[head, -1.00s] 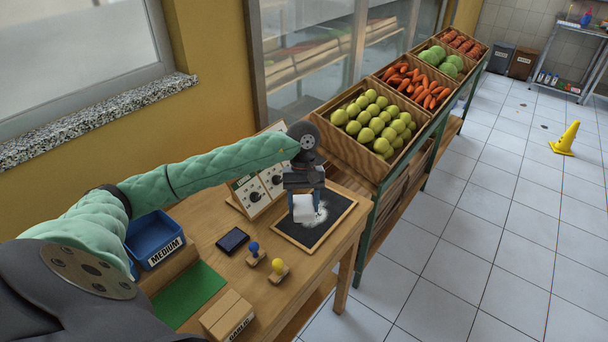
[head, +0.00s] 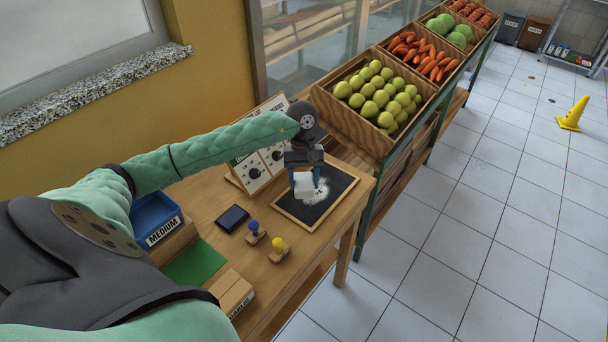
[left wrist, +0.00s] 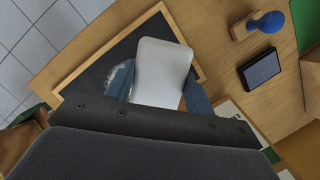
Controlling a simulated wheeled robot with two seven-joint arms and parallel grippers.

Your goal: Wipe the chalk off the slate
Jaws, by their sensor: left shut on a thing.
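The slate (head: 290,208) is a dark board in a wooden frame, flat on the wooden table. A white chalk smudge (head: 321,191) shows on its middle. My left gripper (head: 304,180) is shut on a white block-like wiper (head: 303,188) over the slate, beside the smudge. In the left wrist view the wiper (left wrist: 163,70) sits between the blue fingers, with the slate (left wrist: 90,75) under it and some chalk at its left side. I cannot tell whether the wiper touches the slate. My right gripper is not in view.
On the table (head: 205,222) are a dark pad (head: 232,218), a blue-knobbed stamp (head: 254,230), a yellow-knobbed stamp (head: 278,248), a blue bin (head: 158,222) and a panel with dials (head: 262,165). A crate of green fruit (head: 345,120) stands just beyond the slate.

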